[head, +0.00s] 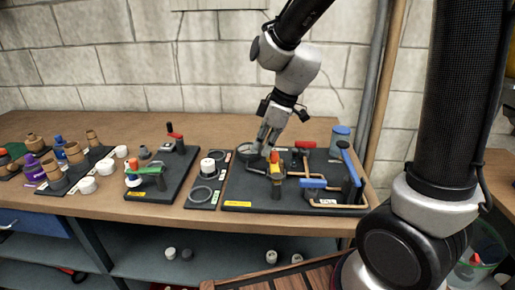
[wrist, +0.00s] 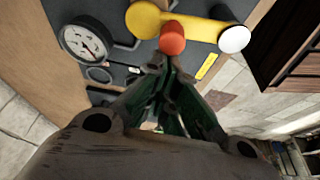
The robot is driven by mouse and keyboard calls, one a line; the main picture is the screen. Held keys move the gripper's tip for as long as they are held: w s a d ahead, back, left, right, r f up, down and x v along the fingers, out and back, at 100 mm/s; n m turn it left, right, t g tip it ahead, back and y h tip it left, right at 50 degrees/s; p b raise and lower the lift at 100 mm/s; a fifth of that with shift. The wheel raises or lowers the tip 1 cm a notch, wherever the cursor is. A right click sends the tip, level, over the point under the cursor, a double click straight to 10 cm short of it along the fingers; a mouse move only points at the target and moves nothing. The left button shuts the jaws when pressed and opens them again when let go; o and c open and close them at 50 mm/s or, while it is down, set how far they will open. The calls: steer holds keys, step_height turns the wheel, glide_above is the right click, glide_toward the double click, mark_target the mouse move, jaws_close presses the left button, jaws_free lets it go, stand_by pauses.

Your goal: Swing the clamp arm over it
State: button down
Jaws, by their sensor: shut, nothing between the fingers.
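A yellow arm (wrist: 190,25) with an orange knob (wrist: 172,38) and a round white end (wrist: 234,39) lies just ahead of my fingertips in the wrist view. In the head view the yellow part (head: 277,184) with its orange top (head: 274,157) stands on the right-hand dark board (head: 240,192). My gripper (head: 265,145) is shut and empty, pointing down over that board, beside the orange top. In the wrist view my fingertips (wrist: 163,65) are close to the orange knob; I cannot tell whether they touch. What lies under the yellow arm is hidden.
A round gauge (wrist: 85,40) sits beside the yellow arm. The board also carries a red handle (head: 305,145), blue levers (head: 313,183) and copper pipes (head: 335,205). A blue-lidded jar (head: 340,140) stands behind. A green clamp-like piece (head: 147,171) is farther left.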

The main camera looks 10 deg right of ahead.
steer(key=shift+w+d, duration=0.1)
steer(key=shift+d, duration=0.4)
steer(key=shift+d, duration=0.1)
stand_by(0.4)
step_height(320, 180, up, 10)
steer(key=shift+w+a+f, duration=0.2)
steer(key=shift+a+f, duration=0.05)
steer(key=shift+a, duration=0.05)
stand_by(0.5)
